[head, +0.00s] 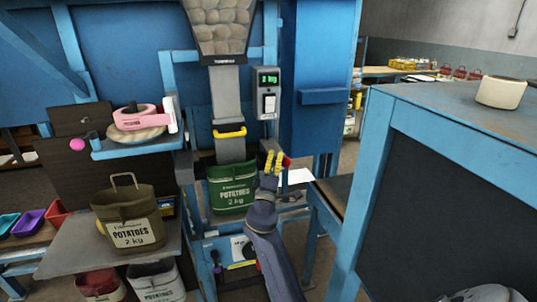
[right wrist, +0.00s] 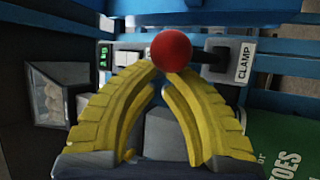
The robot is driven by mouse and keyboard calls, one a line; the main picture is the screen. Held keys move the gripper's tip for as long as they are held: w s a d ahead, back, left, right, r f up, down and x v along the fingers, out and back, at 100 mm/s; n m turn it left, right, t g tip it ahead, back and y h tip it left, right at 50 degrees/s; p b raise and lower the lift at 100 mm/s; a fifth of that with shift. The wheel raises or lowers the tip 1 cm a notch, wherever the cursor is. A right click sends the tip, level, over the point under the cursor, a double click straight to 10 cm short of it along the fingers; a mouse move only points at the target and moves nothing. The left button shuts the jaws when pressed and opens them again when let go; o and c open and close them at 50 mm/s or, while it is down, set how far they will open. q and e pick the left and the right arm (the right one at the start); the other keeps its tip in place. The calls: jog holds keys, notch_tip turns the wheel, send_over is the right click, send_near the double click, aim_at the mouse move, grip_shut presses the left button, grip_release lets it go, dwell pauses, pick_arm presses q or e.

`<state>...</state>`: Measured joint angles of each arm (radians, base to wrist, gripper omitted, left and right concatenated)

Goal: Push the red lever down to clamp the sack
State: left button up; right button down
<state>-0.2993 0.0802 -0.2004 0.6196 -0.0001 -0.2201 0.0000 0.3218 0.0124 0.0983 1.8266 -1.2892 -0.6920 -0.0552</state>
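The red lever shows as a round red knob (right wrist: 171,50) on a dark shaft, beside a CLAMP label (right wrist: 245,63) in the right wrist view. In the head view the red knob (head: 286,161) is small and partly hidden by my gripper. My right gripper (head: 272,161) has yellow fingers, drawn together with only a narrow gap at the tips (right wrist: 161,76). The tips are right at the knob; I cannot tell whether they touch it. The green potato sack (head: 232,190) hangs upright under the grey spout (head: 228,110). My left gripper is not in view.
An olive potato sack (head: 130,215) stands on the left table. A pink device (head: 138,117) sits on a blue shelf. A blue-framed bench (head: 430,110) stands close on the right.

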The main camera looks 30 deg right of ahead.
jog(key=shift+s+f, duration=0.5)
jog(key=shift+s, duration=0.1)
dwell(0.4)
jog(key=shift+f, duration=0.1)
jog(key=s+a+f, duration=0.3)
jog(key=a+f, duration=0.3)
jog(key=f, duration=0.1)
jog(key=shift+s, duration=0.4)
jog(key=shift+f, duration=0.1)
